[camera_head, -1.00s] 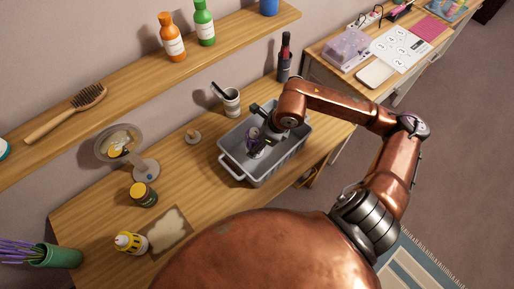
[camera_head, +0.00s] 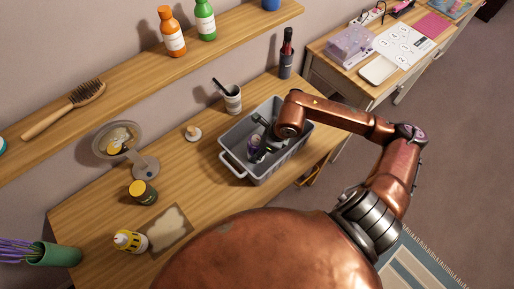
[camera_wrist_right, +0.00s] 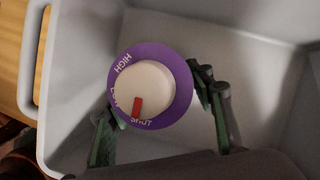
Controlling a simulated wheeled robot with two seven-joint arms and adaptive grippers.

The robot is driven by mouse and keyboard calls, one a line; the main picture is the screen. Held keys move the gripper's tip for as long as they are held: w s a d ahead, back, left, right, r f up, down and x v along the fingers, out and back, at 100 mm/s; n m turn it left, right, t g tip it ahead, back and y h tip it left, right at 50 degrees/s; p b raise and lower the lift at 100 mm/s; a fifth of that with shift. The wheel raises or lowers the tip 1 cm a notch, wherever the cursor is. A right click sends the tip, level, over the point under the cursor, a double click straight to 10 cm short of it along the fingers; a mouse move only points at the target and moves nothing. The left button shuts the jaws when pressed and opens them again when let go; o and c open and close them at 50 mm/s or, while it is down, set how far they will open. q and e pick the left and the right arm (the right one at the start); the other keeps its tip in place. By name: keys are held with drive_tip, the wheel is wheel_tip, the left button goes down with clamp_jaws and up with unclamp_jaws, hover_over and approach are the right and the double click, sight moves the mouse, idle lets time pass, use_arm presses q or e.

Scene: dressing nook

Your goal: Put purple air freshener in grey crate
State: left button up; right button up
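The purple air freshener (camera_head: 255,147) is inside the grey crate (camera_head: 234,166), near its left end. In the right wrist view the air freshener (camera_wrist_right: 181,92) shows its round purple top with a white dial and a red mark. My right gripper (camera_head: 265,134) reaches down into the crate. In the wrist view my right gripper (camera_wrist_right: 158,112) has its fingers spread on both sides of the air freshener, with their green pads showing, and it looks open. The lower part of the air freshener and its contact with the crate floor are hidden. My left gripper is not in view.
A cup (camera_head: 232,99) and a dark bottle (camera_head: 286,54) stand behind the crate. A small wooden-topped item (camera_head: 193,133), a mirror (camera_head: 119,142), a dark jar (camera_head: 143,193) and a yellow-capped bottle (camera_head: 130,241) stand to the left. The crate's right side holds free room.

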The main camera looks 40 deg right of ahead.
drive_tip(key=o, duration=0.4)
drive_tip(key=shift+c, duration=0.2)
drive_tip(key=shift+r, duration=0.15)
drive_tip(key=shift+r, duration=0.3)
drive_tip(key=p+v, duration=0.2)
drive_tip(key=v, duration=0.9)
drive_tip(key=shift+s+r, duration=0.15)
drive_tip(key=shift+r, duration=0.05)
